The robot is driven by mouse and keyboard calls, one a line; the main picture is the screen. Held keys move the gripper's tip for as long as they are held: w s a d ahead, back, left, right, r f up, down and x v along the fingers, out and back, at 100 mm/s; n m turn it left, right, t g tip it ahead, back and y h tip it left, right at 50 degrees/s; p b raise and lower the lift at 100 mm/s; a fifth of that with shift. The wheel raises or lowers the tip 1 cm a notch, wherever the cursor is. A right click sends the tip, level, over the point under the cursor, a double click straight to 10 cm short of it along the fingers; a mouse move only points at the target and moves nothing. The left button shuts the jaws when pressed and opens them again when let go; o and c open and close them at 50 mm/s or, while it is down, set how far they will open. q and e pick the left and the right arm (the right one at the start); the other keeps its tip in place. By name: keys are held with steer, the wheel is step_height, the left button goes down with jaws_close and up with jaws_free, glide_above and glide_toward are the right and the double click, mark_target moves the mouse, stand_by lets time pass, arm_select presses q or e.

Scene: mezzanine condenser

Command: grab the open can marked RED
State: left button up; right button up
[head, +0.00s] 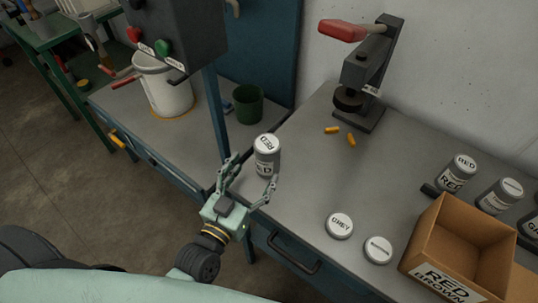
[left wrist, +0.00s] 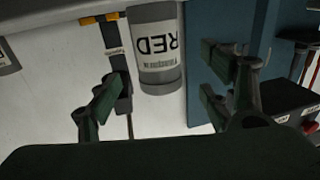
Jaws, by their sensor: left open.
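A grey can with a white label (head: 266,158) stands upright near the table's front edge in the head view. In the left wrist view the fingers (left wrist: 165,95) show gaps to the can. Another can labelled RED (head: 457,173) stands at the right. My right gripper is not in view.
White lids (head: 340,225) lie at front right, beside a cardboard box (head: 425,250) marked RED and BROWN. A red-handled press (head: 365,75) and orange plugs (head: 351,139) are behind. A blue post (head: 216,120), green cup (head: 248,104) and white bucket (head: 163,88) stand left.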

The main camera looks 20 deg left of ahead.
mark_target(262, 162)
arm_select(q)
steer(key=shift+w+d+r, duration=0.15)
steer(key=shift+w+d, duration=0.05)
steer(key=shift+w, duration=0.85)
steer(key=w, duration=0.1)
steer(key=w+p, duration=0.1)
steer(key=w, duration=0.1)
steer(key=shift+w+d, duration=0.2)
steer(key=shift+d, duration=0.15)
steer(key=shift+w+f, duration=0.2)
steer(key=shift+c, duration=0.6)
steer(key=c, duration=1.3)
steer(key=shift+r, duration=0.1)
steer(key=shift+c, duration=0.7)
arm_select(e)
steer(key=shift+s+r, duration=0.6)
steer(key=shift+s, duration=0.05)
